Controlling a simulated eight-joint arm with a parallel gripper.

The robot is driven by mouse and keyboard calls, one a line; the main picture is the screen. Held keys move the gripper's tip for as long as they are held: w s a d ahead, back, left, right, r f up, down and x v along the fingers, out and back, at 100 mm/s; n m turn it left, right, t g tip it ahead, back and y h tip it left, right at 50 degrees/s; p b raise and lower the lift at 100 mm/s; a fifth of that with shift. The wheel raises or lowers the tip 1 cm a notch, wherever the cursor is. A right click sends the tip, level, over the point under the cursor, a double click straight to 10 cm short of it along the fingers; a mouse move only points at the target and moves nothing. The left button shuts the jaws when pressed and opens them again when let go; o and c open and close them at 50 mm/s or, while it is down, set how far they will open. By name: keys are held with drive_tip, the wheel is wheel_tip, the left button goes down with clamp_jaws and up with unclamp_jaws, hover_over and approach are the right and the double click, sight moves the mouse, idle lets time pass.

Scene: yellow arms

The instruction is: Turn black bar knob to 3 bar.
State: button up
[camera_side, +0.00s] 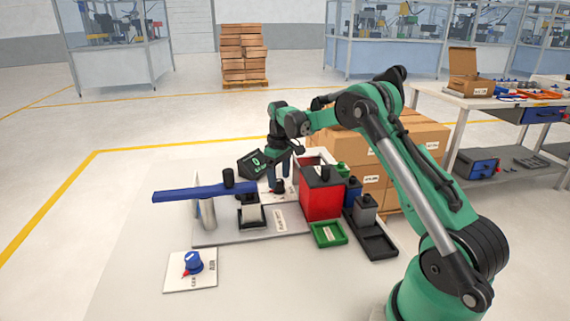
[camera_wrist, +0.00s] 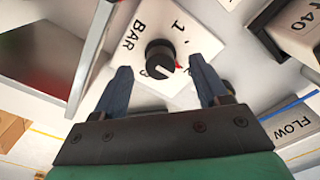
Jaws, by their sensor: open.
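The black bar knob (camera_wrist: 159,54) sits on a white plate (camera_wrist: 142,50) printed "BAR" and "1" in the wrist view. A white line marks the knob's near side, and a red mark shows beside it at its right. Another digit by the knob is partly hidden. My gripper (camera_wrist: 163,80) is open, its two dark blue fingers apart on the near left and near right of the knob, with nothing held between them. In the side view my gripper (camera_side: 278,176) points down over the plate area, and the knob is mostly hidden there.
A dark display (camera_side: 256,163) reading "0" stands left of my gripper. A blue bar (camera_side: 204,192) extends left. A red box (camera_side: 321,196) and black and green trays (camera_side: 329,234) stand right. A blue knob (camera_side: 193,262) sits on a separate plate in front.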

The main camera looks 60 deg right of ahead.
drive_tip(key=shift+f, duration=0.55)
clamp_jaws()
drive_tip(key=shift+m, duration=0.3)
drive_tip(key=m, duration=1.1)
drive_tip(key=shift+m, duration=0.3)
